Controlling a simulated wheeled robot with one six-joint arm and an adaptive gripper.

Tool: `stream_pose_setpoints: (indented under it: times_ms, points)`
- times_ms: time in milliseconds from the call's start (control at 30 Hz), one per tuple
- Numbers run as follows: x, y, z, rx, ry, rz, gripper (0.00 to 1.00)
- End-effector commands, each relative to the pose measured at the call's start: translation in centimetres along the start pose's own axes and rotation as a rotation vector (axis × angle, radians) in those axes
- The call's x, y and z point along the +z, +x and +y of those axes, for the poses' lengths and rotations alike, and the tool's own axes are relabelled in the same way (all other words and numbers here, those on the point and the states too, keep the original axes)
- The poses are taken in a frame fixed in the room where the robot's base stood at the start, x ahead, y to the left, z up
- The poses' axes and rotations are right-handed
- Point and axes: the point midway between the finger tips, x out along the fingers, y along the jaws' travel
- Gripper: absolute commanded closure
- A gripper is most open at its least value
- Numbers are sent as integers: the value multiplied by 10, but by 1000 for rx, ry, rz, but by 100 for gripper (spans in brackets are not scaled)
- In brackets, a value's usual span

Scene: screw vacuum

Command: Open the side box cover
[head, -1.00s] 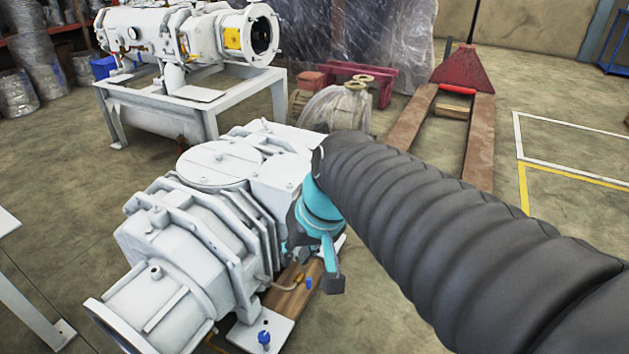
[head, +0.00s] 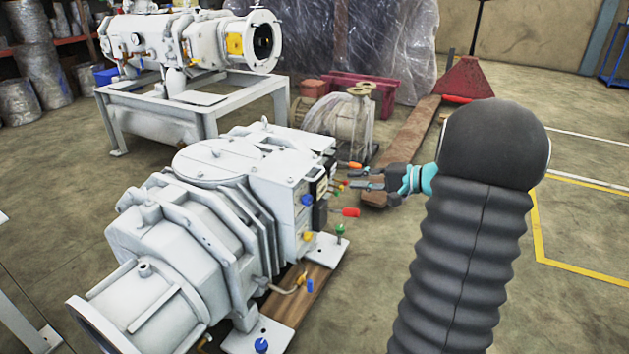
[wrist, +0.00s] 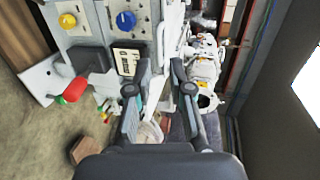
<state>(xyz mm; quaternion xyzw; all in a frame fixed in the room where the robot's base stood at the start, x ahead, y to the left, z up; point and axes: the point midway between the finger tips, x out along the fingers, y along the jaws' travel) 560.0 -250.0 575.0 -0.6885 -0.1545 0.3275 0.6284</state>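The white side box (head: 283,178) sits on the right end of the white vacuum machine; blue and yellow knobs are on its near face. Its right side, facing my gripper, shows dark parts and a red handle (head: 350,212). In the wrist view a white upright edge (wrist: 158,75), possibly the cover, shows between my fingers; I cannot tell for certain. My gripper (head: 354,179) is just right of the box, pointing left at it. In the wrist view its two fingers (wrist: 160,72) are spread apart, with no clear grip on anything.
The blue knob (wrist: 126,20) and red handle (wrist: 76,89) lie close to my fingers in the wrist view. A wooden pallet (head: 305,290) is under the machine. A second white machine (head: 195,40) stands behind on a frame. Open floor lies to the right.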

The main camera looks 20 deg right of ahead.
Motion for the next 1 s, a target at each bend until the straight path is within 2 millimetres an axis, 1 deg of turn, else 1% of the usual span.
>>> stream_pose_setpoints:
  times_ms: [33, 133, 267, 367, 800, 1000]
  points:
    - [-9, -4, 6, -19, 5, 18, 80]
    - [-17, -7, 9, -40, 8, 36, 80]
    - [-19, 2, 9, -45, 8, 37, 80]
    - [-19, 17, 8, -44, 8, 36, 80]
    - [-21, 97, 5, -43, 8, 36, 80]
    - [-23, 120, 4, -43, 7, 37, 80]
